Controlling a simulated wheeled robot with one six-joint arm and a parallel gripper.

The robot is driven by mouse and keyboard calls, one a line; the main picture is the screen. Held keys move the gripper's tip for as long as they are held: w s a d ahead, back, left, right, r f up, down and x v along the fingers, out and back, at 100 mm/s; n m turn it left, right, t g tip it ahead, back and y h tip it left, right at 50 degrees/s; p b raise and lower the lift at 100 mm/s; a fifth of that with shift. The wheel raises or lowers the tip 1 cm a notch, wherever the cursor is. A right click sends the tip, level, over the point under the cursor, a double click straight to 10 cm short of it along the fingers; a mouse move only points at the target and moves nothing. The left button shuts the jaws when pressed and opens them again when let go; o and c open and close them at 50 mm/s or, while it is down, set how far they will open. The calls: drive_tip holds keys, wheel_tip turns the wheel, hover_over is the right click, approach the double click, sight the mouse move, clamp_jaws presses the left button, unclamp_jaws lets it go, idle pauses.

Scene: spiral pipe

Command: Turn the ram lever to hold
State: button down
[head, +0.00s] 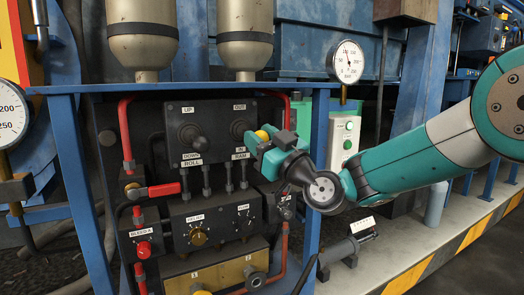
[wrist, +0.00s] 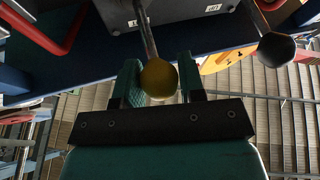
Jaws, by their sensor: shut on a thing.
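The ram lever has a yellow ball knob (head: 262,134) at the right of the black valve box (head: 180,122), by the OUT, IN and RAM labels. My gripper (head: 266,143) is shut on this knob and partly hides it in the head view. In the wrist view the yellow knob (wrist: 158,79) sits between the two fingers (wrist: 160,86), with its metal rod running up to the box. Which marked position the lever stands at cannot be told.
The roll lever's black knob (head: 199,144) is to the left; it also shows in the wrist view (wrist: 276,49). Red hoses and a blue frame post (head: 318,135) flank the box. A pressure gauge (head: 346,61) and a green-and-white button box (head: 345,138) stand to the right.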

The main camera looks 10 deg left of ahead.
drive_tip(key=shift+a+r, duration=0.1)
drive_tip(key=c, duration=0.7)
unclamp_jaws()
drive_tip(key=shift+s, duration=0.1)
drive_tip(key=shift+c, duration=0.2)
drive_tip(key=shift+d+f, duration=0.2)
drive_tip(key=b+v, duration=1.1)
drive_tip(key=v, duration=0.6)
drive_tip(key=shift+b, duration=0.3)
drive_tip(key=shift+s+r, duration=0.15)
